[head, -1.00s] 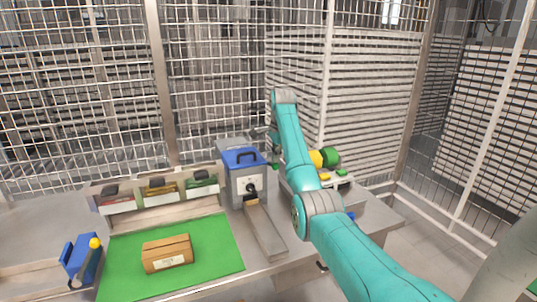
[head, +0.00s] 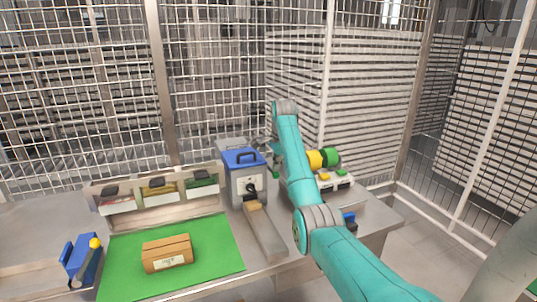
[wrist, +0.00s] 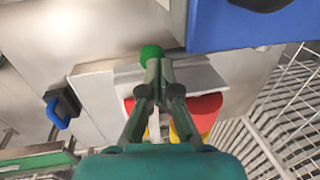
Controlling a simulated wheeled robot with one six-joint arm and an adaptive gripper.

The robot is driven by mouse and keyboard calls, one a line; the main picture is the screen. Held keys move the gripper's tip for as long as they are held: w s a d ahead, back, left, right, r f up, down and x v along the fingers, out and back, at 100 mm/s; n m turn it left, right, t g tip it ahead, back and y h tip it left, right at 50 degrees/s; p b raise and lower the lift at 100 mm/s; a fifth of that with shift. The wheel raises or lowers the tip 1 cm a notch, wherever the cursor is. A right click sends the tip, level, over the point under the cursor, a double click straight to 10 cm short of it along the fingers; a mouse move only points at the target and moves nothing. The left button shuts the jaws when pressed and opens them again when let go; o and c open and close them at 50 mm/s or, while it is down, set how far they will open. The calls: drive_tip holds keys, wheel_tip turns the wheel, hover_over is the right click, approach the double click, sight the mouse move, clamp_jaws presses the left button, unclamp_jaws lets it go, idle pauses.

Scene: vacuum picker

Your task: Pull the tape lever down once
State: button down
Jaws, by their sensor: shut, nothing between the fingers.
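The tape machine (head: 243,185) is a grey box with a blue lid and black handle, standing on the bench behind the green mat. The tape lever's green knob (head: 275,174) shows at the machine's right side, partly beside my arm. In the wrist view the green knob (wrist: 150,52) sits right at my fingertips. My gripper (wrist: 159,66) is shut and empty, its tips overlapping the knob in the picture; whether they touch it I cannot tell exactly. In the head view my gripper (head: 266,148) is small, above the knob. The lever's rod is hidden.
A cardboard box (head: 167,254) lies on the green mat (head: 215,262). A blue hand tool (head: 80,262) with a yellow knob stands at left. A bin rack (head: 150,208) is behind the mat. Wire fencing closes the back.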

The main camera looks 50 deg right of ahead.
sight(277, 173)
drive_tip(key=shift+s+a+f, duration=0.1)
drive_tip(key=shift+s+f, duration=0.05)
drive_tip(key=shift+f, duration=1.55)
drive_tip(key=shift+f, duration=1.7)
drive_tip(key=shift+w+f, duration=0.1)
drive_tip(key=shift+w, duration=0.1)
drive_tip(key=shift+w+d+f, duration=0.1)
drive_tip(key=shift+d+f, duration=0.1)
drive_tip(key=shift+f, duration=0.05)
drive_tip(key=shift+s+a+r, duration=0.1)
drive_tip(key=shift+s+r, duration=0.05)
drive_tip(key=shift+r, duration=1.65)
drive_tip(key=shift+s+a+r, duration=0.1)
drive_tip(key=shift+r, duration=1.65)
